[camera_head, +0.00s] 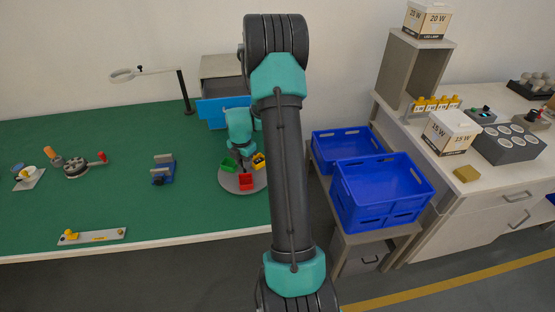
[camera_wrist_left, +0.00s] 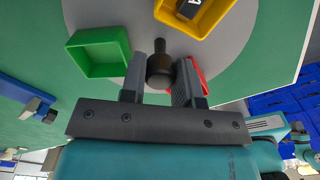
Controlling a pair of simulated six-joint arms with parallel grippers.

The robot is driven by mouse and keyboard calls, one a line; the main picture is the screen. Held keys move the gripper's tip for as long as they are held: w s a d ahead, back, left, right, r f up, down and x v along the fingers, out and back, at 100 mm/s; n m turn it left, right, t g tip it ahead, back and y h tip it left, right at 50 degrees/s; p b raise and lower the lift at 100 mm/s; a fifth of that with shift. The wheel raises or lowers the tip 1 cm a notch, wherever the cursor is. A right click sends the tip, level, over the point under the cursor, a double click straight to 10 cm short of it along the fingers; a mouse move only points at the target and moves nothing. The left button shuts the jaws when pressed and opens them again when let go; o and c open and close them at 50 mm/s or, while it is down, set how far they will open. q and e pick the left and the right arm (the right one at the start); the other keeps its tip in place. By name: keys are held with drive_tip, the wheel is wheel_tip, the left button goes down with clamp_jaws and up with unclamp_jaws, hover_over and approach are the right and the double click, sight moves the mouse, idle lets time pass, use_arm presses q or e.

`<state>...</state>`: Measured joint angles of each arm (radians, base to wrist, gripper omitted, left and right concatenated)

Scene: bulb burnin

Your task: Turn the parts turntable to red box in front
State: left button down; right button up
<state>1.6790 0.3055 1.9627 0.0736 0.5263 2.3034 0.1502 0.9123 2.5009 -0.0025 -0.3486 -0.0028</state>
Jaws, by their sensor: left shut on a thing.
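The parts turntable (camera_head: 229,186) is a grey disc near the front right of the green bench. It carries a green box (camera_head: 228,165), a yellow box (camera_head: 259,160) and a red box (camera_head: 246,182). The red box lies on the side nearest the bench's front edge. My left gripper (camera_wrist_left: 159,84) is shut on the dark round knob (camera_wrist_left: 159,68) at the turntable's middle. In the left wrist view the green box (camera_wrist_left: 98,52) is left, the yellow box (camera_wrist_left: 207,20) above, and the red box (camera_wrist_left: 200,78) partly hidden behind a finger. My right gripper is not in view.
A blue fixture (camera_head: 162,169) stands left of the turntable. A blue-fronted bin (camera_head: 212,112) stands behind it. Blue crates (camera_head: 384,199) sit on a lower stand at right. My arm covers the turntable's right edge.

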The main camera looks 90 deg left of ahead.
use_arm(q)
drive_tip(key=c, duration=0.8)
unclamp_jaws()
drive_tip(key=shift+c, duration=0.2)
drive_tip(key=shift+r, duration=0.1)
wheel_tip(320, 180, up, 17)
idle(0.4)
